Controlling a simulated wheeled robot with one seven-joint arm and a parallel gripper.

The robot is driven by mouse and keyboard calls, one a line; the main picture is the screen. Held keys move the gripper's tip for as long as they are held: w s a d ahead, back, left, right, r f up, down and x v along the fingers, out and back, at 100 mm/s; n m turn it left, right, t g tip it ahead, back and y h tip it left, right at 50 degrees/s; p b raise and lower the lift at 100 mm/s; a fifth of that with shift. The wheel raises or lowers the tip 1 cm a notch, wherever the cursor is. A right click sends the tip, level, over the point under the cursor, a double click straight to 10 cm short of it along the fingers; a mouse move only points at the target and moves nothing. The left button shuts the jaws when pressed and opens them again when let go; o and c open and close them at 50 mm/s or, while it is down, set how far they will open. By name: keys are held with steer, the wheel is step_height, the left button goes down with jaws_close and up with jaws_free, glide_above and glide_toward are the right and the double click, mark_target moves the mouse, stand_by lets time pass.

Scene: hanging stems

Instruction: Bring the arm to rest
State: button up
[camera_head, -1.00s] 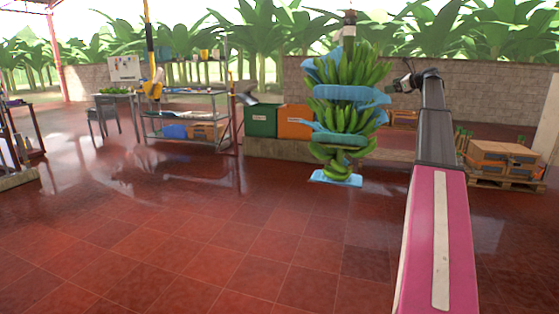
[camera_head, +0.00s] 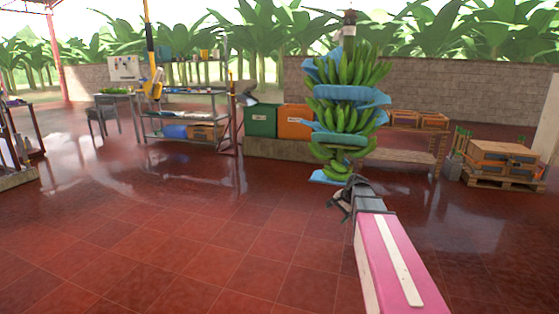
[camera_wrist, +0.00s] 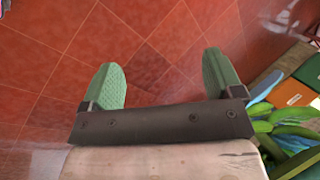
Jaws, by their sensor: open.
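My gripper (camera_head: 338,202) is low in front of the hanging banana stem in the head view, at the end of my pink arm. In the wrist view my gripper (camera_wrist: 165,85) shows two green finger pads spread wide, with only red floor between them. The banana stem (camera_head: 345,110) hangs upright, with green hands of fruit and blue sheets between them. Part of its green fruit and blue sheet (camera_wrist: 285,125) shows at the right edge of the wrist view. My gripper holds nothing.
A green bin (camera_head: 261,121) and an orange bin (camera_head: 295,122) stand behind the stem. A metal shelf (camera_head: 185,118) is at the left back. A pallet of boxes (camera_head: 503,162) stands at the right. The red tiled floor (camera_head: 180,240) is clear in front.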

steer(key=s+a+f+n+g+h, duration=0.1)
steer(key=s+a+f+n+h, duration=0.1)
steer(key=s+f, duration=0.4)
steer(key=s+a+f+n+g+h, duration=0.1)
steer(key=s+a+f+n, duration=0.3)
steer(key=s, duration=1.3)
step_height(320, 180, down, 2)
steer(key=n+g, duration=0.1)
steer(key=n, duration=0.2)
steer(key=shift+s+h, duration=0.2)
steer(key=shift+h, duration=0.2)
